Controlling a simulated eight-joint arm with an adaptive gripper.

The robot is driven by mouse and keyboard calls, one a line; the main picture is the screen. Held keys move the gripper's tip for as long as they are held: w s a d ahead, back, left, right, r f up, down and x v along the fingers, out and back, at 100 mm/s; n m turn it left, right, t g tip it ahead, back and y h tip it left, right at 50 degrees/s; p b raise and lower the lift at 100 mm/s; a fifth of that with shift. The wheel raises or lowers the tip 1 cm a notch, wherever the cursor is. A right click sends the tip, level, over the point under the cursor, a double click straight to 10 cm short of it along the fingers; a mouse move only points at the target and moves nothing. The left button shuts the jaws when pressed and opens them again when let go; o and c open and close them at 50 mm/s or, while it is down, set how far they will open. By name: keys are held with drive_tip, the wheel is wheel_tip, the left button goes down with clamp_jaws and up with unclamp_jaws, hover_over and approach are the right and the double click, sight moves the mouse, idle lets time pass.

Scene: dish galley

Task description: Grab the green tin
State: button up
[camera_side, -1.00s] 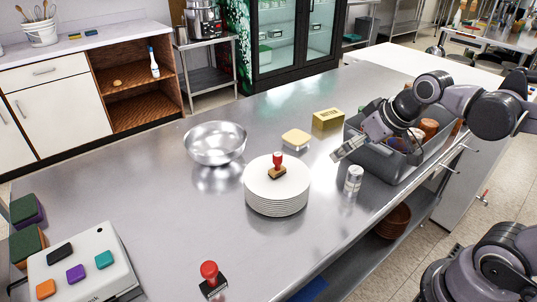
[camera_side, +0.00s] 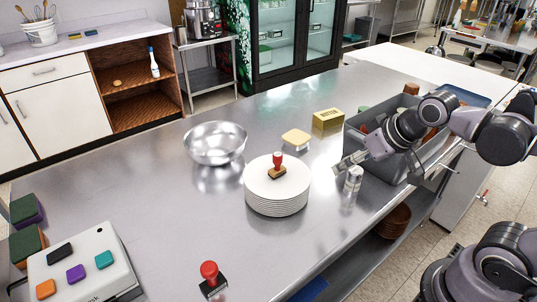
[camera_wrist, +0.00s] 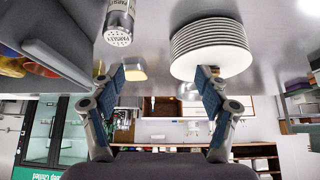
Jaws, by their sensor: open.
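No thing that I can clearly make out as a green tin shows. A small green patch (camera_side: 363,109) is at the far left corner of the grey bin (camera_side: 397,176), mostly hidden. My gripper (camera_side: 345,163) is low over the counter in front of the bin, beside a silver-topped shaker (camera_side: 353,179). In the wrist view my gripper (camera_wrist: 161,78) has its fingers apart with nothing between them; the shaker (camera_wrist: 119,28) is above the left finger.
A stack of white plates (camera_side: 277,198) with a red-handled stamp (camera_side: 277,168) on top stands left of my gripper. A yellow box (camera_side: 328,119), a beige block (camera_side: 296,139) and a metal bowl (camera_side: 215,145) are farther back.

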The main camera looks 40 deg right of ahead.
drive_tip(key=w+d+r+m+h, duration=0.1)
drive_tip(key=w+d+r+m, duration=0.1)
drive_tip(key=w+d, duration=0.3)
drive_tip(key=w+d+r+m+g, duration=0.1)
drive_tip(key=w+d+r+m, duration=0.1)
drive_tip(key=w+d, duration=0.3)
drive_tip(key=w+d+r+m+g+h, duration=0.1)
drive_tip(key=w+d+r+m, duration=0.1)
drive_tip(key=w+d, duration=0.3)
drive_tip(key=shift+w+d+m+h, duration=0.3)
drive_tip(key=shift+w+d+m, duration=0.1)
drive_tip(key=shift+d, duration=0.4)
drive_tip(key=w+d+f+m+g+h, duration=0.1)
drive_tip(key=w+d+f+m+g, duration=0.2)
drive_tip(key=d, duration=0.8)
drive_tip(key=w+d+f+m, duration=0.3)
drive_tip(key=w+d+f, duration=0.15)
drive_tip(key=d, duration=0.55)
drive_tip(key=shift+s+d+x, duration=0.1)
drive_tip(key=shift+s+x, duration=0.05)
drive_tip(key=shift+x, duration=1.65)
drive_tip(key=shift+s+d+x, duration=0.1)
drive_tip(key=shift+s+x, duration=0.05)
drive_tip(key=shift+x, duration=1.6)
drive_tip(key=shift+s+d+x, duration=0.15)
drive_tip(key=shift+x, duration=1.65)
drive_tip(key=c, duration=1.3)
